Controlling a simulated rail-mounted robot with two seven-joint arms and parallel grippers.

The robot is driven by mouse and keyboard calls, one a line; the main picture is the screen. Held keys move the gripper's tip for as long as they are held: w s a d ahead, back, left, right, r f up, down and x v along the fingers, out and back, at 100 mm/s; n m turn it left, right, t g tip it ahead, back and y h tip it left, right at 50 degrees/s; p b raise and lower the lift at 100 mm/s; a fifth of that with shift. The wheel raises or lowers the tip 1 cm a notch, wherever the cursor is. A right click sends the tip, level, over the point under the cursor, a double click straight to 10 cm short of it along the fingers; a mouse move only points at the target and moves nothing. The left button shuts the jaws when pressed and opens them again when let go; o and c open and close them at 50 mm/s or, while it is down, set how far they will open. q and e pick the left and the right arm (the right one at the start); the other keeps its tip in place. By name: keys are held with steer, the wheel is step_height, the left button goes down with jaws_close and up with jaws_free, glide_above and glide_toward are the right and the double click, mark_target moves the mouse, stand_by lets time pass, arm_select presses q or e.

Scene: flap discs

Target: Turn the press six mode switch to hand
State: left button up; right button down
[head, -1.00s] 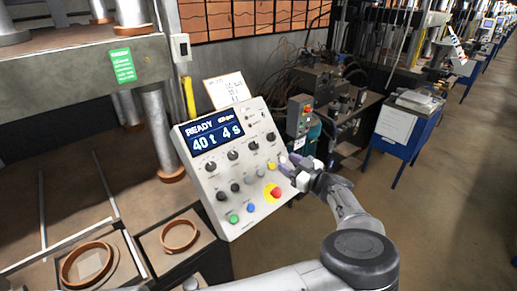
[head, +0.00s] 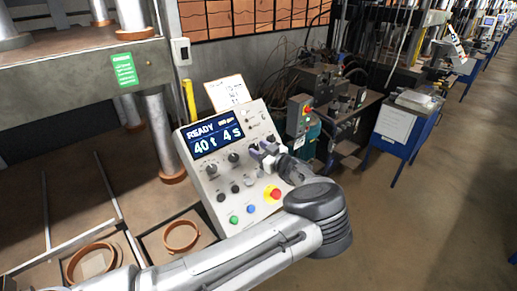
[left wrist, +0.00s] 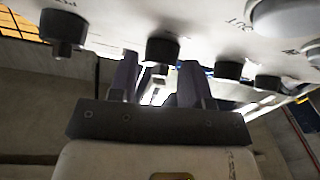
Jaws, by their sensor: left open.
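The press control panel (head: 208,186) has a display reading READY, 40 t, 4 s. A row of dark knobs runs below the display, including a left knob (head: 211,168) and one beside it (head: 233,156). Their labels are too small to read, so I cannot tell which is the mode switch. My left gripper (head: 263,152) is open at the right part of this row and hides part of it. In the left wrist view, a dark knob (left wrist: 162,48) shows between the two fingertips (left wrist: 159,72), with no clear contact visible. My right gripper is not in view.
The panel also carries a red stop button (head: 275,194) on yellow, a green button (head: 234,219) and a blue button (head: 251,208). A grey switch box (head: 299,115) stands behind right. The press bed with copper-coloured rings (head: 181,237) lies left.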

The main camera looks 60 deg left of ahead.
arm_select(q)
steer(key=shift+s+a, duration=0.1)
steer(key=shift+a, duration=0.15)
steer(key=c, duration=0.6)
steer(key=shift+f+n+g+b, duration=0.2)
steer(key=shift+n+g+b, duration=0.4)
steer(key=shift+n+b, duration=0.4)
steer(key=n+b, duration=0.1)
steer(key=n+g+h+b, duration=0.1)
steer(key=n, duration=0.1)
steer(key=n+g+h+b, duration=0.1)
steer(key=shift+w+b, duration=0.25)
steer(key=shift+b, duration=0.1)
steer(key=n+g+h+b, duration=0.1)
steer(key=n, duration=0.1)
steer(key=n+g+h+b, duration=0.1)
steer(key=n, duration=0.1)
steer(key=shift+w+a+r, duration=0.1)
steer(key=shift+a+r, duration=0.05)
steer(key=shift+r+n+g+h+b, duration=0.15)
steer(key=shift+n+g+h+b, duration=0.15)
steer(key=shift+n+h+b, duration=0.45)
steer(key=shift+r+n, duration=0.1)
steer(key=shift+n, duration=0.25)
